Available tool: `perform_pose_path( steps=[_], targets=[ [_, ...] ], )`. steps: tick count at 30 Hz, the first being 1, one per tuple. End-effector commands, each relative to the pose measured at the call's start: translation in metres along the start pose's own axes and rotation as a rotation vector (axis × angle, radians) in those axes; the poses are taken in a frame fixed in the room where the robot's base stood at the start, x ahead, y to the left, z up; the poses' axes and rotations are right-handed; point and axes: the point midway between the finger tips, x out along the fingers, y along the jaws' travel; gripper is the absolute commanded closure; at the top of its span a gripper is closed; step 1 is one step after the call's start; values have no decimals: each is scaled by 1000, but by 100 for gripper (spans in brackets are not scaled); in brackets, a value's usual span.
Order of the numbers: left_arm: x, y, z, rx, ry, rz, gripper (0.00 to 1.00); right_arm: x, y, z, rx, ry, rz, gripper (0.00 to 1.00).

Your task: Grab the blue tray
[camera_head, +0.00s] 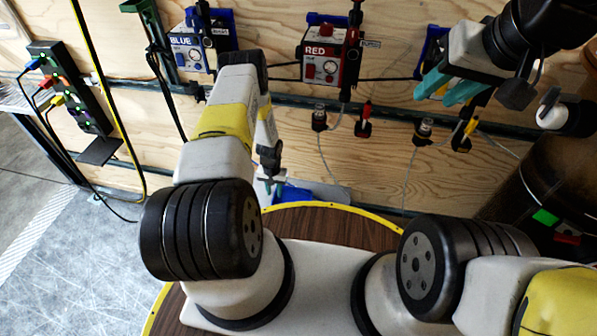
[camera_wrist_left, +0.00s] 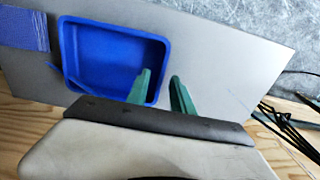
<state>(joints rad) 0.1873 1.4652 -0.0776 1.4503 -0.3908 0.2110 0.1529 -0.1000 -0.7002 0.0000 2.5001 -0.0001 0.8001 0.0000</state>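The blue tray (camera_wrist_left: 108,58) is a shallow rounded rectangular tray lying on a grey panel in the left wrist view. In the head view, a bit of blue (camera_head: 292,194) shows behind the round wooden top, mostly hidden by my left arm. My left gripper (camera_wrist_left: 162,75) has its green fingers apart, one over the tray's lower right corner and one just outside its right rim. Whether they touch the tray cannot be told. My right gripper (camera_head: 447,90) has its teal fingers apart and empty, in front of the wall at the upper right.
A BLUE box (camera_head: 190,52) and a RED box (camera_head: 320,68) hang on the plywood wall. A power strip (camera_head: 70,88) with cables is at the left. Dark cables (camera_wrist_left: 285,125) lie right of the grey panel (camera_wrist_left: 225,65). A dark barrel (camera_head: 545,190) stands at the right.

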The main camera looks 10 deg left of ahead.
Motion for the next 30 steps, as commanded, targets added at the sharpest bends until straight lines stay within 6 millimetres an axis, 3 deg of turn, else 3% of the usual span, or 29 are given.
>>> perform_pose_path(
  steps=[4, 12, 13, 17, 30],
  targets=[
    [19, 0, 0, -1, -1, 0, 72, 0, 0, 0, 0, 0, 0, 64],
    [22, 0, -1, 0, 1, 0, 72, 0, 0, 0, 0, 0, 0, 64],
    [22, 0, -1, 0, 1, 0, 74, 0, 0, 0, 0, 0, 0, 64],
    [22, 0, 0, 0, 1, 0, 99, 0, 0, 0, 0, 0, 0, 64],
    [22, 0, 0, 0, 0, 0, 100, 0, 0, 0, 0, 0, 0, 64]
  ],
)
